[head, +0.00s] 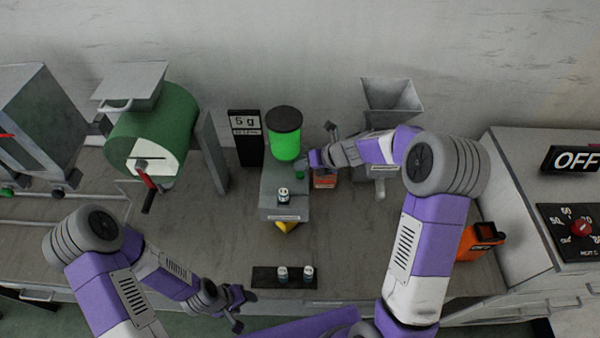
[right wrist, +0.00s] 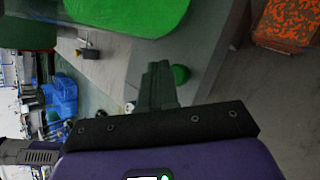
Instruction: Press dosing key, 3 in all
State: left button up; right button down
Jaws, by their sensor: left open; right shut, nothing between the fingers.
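The dosing unit (head: 272,190) is a grey box with a green, black-lidded container (head: 285,145) on top. My left gripper (head: 237,310) is open and empty, low over the front edge of the bench.
A small metal socket part (head: 284,195) stands on the dosing unit. Two similar parts stand on a black holder (head: 264,279) in front. A "5 g" display (head: 245,122) is behind left. An orange-red box (head: 326,179) and a hopper machine (head: 392,98) are on the right.

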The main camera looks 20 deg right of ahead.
aim_at(303, 173)
jog(key=shift+f, duration=0.15)
jog(key=shift+f, duration=0.3)
jog(key=shift+f+b, duration=0.55)
jog(key=shift+f, duration=0.1)
dwell(0.7)
jog(key=shift+r, duration=0.1)
jog(key=shift+r+p, duration=0.95)
jog(key=shift+p, duration=0.2)
notch_tip(303, 173, up, 5)
jog(key=p, duration=0.5)
jog(key=shift+r, duration=0.1)
